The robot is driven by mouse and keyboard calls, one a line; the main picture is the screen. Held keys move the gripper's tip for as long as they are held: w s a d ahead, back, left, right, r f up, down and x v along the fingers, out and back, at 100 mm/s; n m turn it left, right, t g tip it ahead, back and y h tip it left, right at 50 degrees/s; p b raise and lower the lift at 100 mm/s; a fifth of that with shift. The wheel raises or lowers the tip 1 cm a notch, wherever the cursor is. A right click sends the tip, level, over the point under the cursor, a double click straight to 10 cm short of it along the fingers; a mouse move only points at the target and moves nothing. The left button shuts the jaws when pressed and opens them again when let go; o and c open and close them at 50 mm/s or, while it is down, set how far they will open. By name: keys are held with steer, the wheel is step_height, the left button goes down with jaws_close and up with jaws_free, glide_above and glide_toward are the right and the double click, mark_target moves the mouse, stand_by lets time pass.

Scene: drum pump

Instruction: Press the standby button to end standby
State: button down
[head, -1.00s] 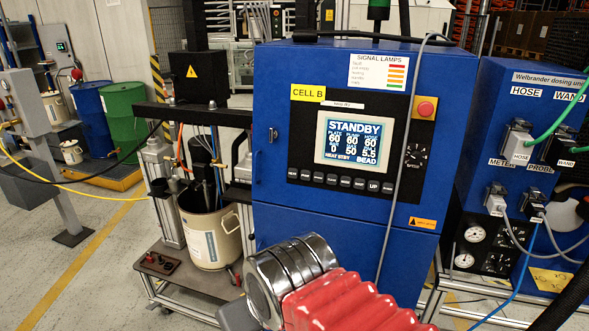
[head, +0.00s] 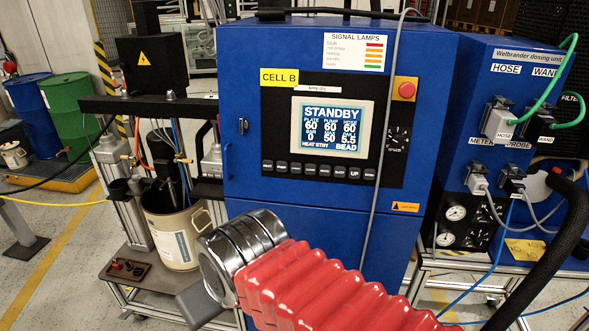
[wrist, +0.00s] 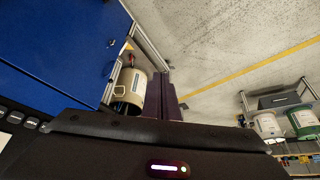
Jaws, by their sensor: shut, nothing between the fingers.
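The blue control cabinet (head: 290,80) carries a lit screen (head: 332,126) headed STANDBY, with "HEAT STBY" and "BEAD" along its bottom line. A row of small dark buttons (head: 318,171) runs under the screen. One reads UP; the other labels are too small to read, so I cannot tell which is the standby button. In the wrist view a few buttons (wrist: 28,124) show at the left edge. My gripper (wrist: 161,80) is shut and empty there, pointing past the cabinet's edge towards the pail and floor. In the head view my red-sleeved arm is below the buttons, clear of them.
A red stop button (head: 406,90) and a dial (head: 398,140) sit right of the screen. A grey cable (head: 374,190) hangs down the cabinet front. The pail (head: 178,232) stands left under the pump frame; the dosing unit (head: 503,100) with hoses stands right.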

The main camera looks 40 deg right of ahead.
mark_target(296, 168)
steer(key=w+d+m+t+y, duration=0.4)
steer(key=w+d, duration=0.4)
steer(key=w, duration=0.4)
steer(key=d+r+m+t+h, duration=0.2)
steer(key=d+m, duration=0.1)
steer(key=d, duration=0.7)
steer(key=d+r+m+t+h, duration=0.2)
steer(key=d+m+t+h, duration=0.1)
steer(key=d, duration=0.7)
steer(key=shift+s+h, duration=0.2)
steer(key=shift+h, duration=0.1)
steer(key=shift+d, duration=0.1)
steer(key=w+d, duration=0.1)
steer(key=d, duration=0.1)
steer(key=w+d+f, duration=0.1)
steer(key=w+d, duration=0.3)
steer(key=shift+w+d+f, duration=0.15)
steer(key=shift+d+f, duration=0.15)
steer(key=shift+d, duration=0.05)
